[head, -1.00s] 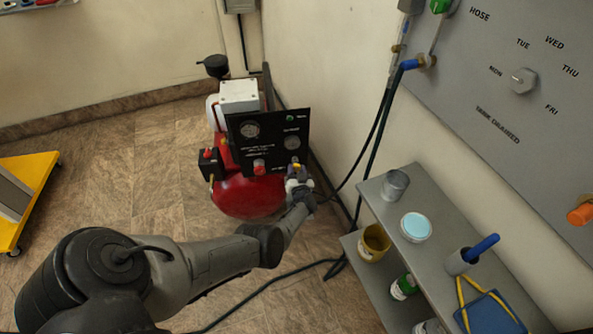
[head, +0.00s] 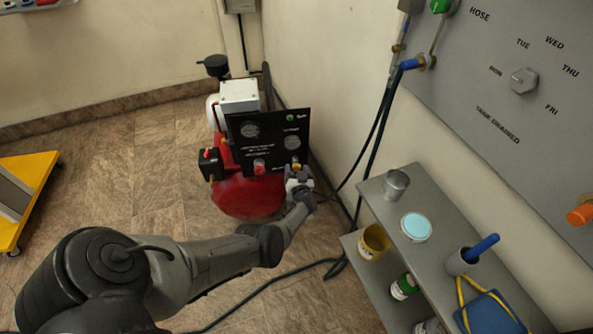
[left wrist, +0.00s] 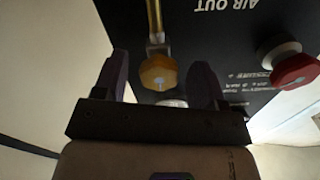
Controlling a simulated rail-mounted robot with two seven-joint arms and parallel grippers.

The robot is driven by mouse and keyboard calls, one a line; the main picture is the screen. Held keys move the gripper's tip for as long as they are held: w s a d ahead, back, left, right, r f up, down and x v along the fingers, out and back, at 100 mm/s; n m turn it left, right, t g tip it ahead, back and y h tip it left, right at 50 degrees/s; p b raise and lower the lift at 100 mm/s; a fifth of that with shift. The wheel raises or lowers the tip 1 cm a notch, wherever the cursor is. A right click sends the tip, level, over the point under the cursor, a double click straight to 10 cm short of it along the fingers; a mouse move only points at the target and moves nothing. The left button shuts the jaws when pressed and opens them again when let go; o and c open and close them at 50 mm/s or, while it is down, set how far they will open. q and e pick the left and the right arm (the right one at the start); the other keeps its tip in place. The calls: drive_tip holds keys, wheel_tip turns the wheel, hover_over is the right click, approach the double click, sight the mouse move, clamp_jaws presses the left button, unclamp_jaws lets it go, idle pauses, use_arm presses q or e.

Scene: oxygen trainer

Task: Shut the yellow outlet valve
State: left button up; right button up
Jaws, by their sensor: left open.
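The yellow outlet valve (left wrist: 158,72) is a round knob under a brass stem, on the black panel (left wrist: 225,40) below the words AIR OUT, which appear upside down in the left wrist view. In the head view the valve (head: 297,167) is a tiny yellow spot at the panel's lower right edge. My left gripper (left wrist: 161,75) is open, with one dark finger on each side of the knob and gaps on both sides. In the head view the left gripper (head: 298,180) is at the panel's lower right. My right gripper is not in view.
A red knob (left wrist: 290,68) sits beside the valve on the panel. The red compressor tank (head: 245,196) is below the panel. A grey shelf (head: 385,208) with cans stands to the right, and a black hose (head: 260,295) lies on the floor.

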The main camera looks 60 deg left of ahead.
use_arm(q)
drive_tip(key=shift+d, duration=0.1)
drive_tip(key=shift+s+d+r+p, duration=0.1)
drive_tip(key=shift+s+d+p, duration=0.05)
drive_tip(key=shift+d+p, duration=0.15)
drive_tip(key=p+v, duration=0.5)
drive_tip(key=v, duration=0.8)
